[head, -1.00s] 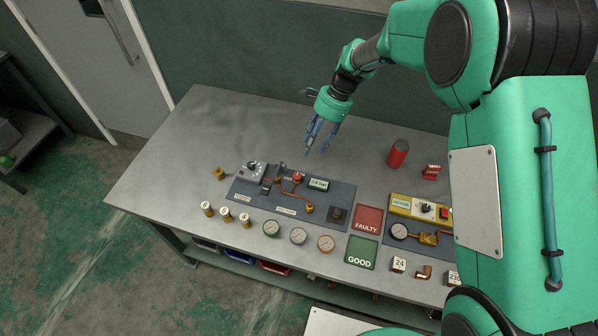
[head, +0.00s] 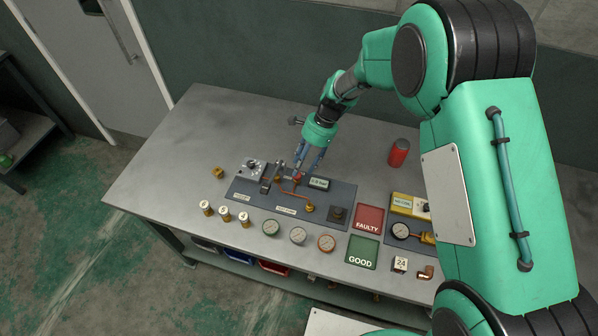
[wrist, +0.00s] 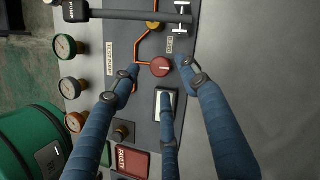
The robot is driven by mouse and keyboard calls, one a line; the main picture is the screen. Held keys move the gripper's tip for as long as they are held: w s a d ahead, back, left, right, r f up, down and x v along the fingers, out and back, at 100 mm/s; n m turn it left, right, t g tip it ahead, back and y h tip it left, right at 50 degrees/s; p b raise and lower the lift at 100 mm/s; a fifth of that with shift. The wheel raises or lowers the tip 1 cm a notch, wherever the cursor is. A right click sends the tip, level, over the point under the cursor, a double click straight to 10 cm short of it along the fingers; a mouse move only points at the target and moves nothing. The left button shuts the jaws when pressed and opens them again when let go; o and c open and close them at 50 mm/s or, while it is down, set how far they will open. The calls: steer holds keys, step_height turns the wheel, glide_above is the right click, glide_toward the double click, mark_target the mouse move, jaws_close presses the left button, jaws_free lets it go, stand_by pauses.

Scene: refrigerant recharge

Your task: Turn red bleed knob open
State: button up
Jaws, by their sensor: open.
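The red bleed knob (wrist: 161,67) sits on the dark panel in the wrist view, with a pale line across its face. It is joined to an orange-brown pipe (wrist: 136,73). In the head view the knob (head: 298,175) is partly hidden at my fingertips. My gripper (head: 305,168) is over the panel with its blue fingers pointing down. In the wrist view its fingers (wrist: 160,75) are spread and empty around the knob, and I cannot tell whether any finger touches it.
A small display (head: 318,183) is right of the knob, close to one finger. Round gauges (head: 298,235) line the front. A red cylinder (head: 398,152) stands at right. The table's back left is clear.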

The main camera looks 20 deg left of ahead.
mark_target(299, 174)
steer(key=shift+x, duration=1.7)
jaws_close()
